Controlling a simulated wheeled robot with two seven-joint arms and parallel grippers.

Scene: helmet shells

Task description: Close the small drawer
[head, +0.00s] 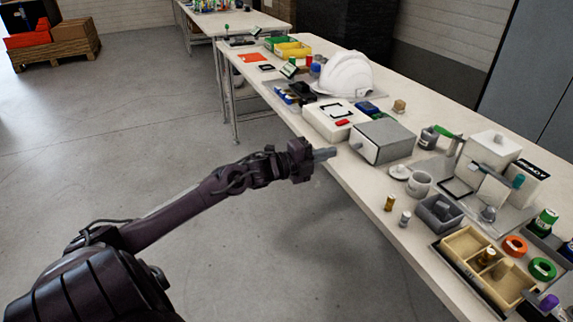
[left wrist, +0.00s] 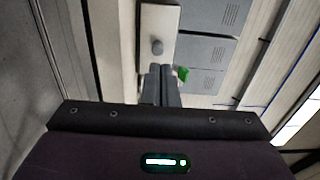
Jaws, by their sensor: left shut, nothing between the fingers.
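The small drawer unit is a grey box (head: 385,138) near the table's front edge in the head view. Its pale front panel (head: 363,152) has a round knob (head: 357,146) and faces my left arm. How far the drawer stands out of the box is hard to tell. In the left wrist view the pale panel (left wrist: 158,22) with its grey knob (left wrist: 157,47) is just beyond the fingertips. My left gripper (head: 331,153) is shut and empty, a short gap in front of the knob, off the table edge. My right gripper is not in view.
A white box (head: 330,120) and a white helmet (head: 347,75) stand beyond the drawer unit. On its near side are a grey cup (head: 419,184), small bottles (head: 389,203) and a beige tray (head: 466,243). The floor beside the table is clear.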

